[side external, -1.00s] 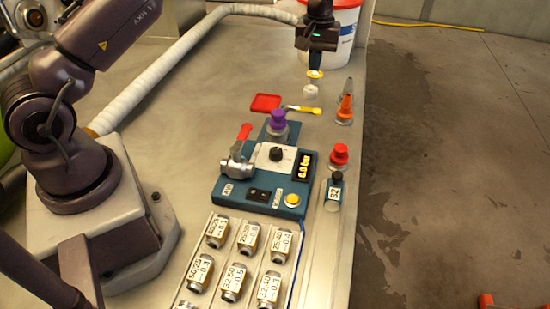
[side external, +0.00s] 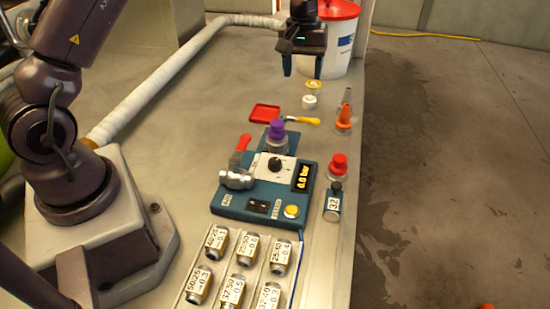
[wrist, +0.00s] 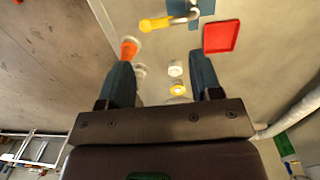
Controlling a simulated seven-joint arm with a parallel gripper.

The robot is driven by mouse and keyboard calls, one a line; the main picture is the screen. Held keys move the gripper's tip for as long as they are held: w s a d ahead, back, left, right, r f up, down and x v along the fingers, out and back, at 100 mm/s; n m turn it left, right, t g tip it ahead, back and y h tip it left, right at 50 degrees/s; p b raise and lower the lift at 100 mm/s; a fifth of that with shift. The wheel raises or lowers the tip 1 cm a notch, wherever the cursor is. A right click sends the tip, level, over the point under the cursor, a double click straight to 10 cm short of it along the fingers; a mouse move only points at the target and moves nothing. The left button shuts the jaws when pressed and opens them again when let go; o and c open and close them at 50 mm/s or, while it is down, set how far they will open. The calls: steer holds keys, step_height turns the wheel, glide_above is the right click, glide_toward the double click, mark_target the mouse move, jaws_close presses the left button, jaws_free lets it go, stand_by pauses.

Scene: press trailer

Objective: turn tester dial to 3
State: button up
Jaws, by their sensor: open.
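The tester (side external: 232,207) is a blue box on the bench with a small display reading 0.0 bar. Its dial (side external: 275,165) is a black knob on a white plate near the middle of the box. The dial's pointer setting is too small to read. My gripper (side external: 303,73) is open and empty, high above the far part of the bench, behind and apart from the tester. In the wrist view my gripper (wrist: 163,80) has its two fingers spread wide, and the dial is out of that view.
A red-handled valve (side external: 238,165) and a purple-capped part (side external: 277,132) stand close to the dial. Labelled fittings (side external: 247,247) fill the front rack. A white bucket (side external: 338,45) stands behind my gripper.

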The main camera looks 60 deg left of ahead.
glide_above(275, 161)
step_height(275, 161, down, 3)
steer(key=shift+y, duration=0.3)
step_height(275, 161, down, 14)
steer(key=shift+r, duration=0.2)
steer(key=c, duration=0.9)
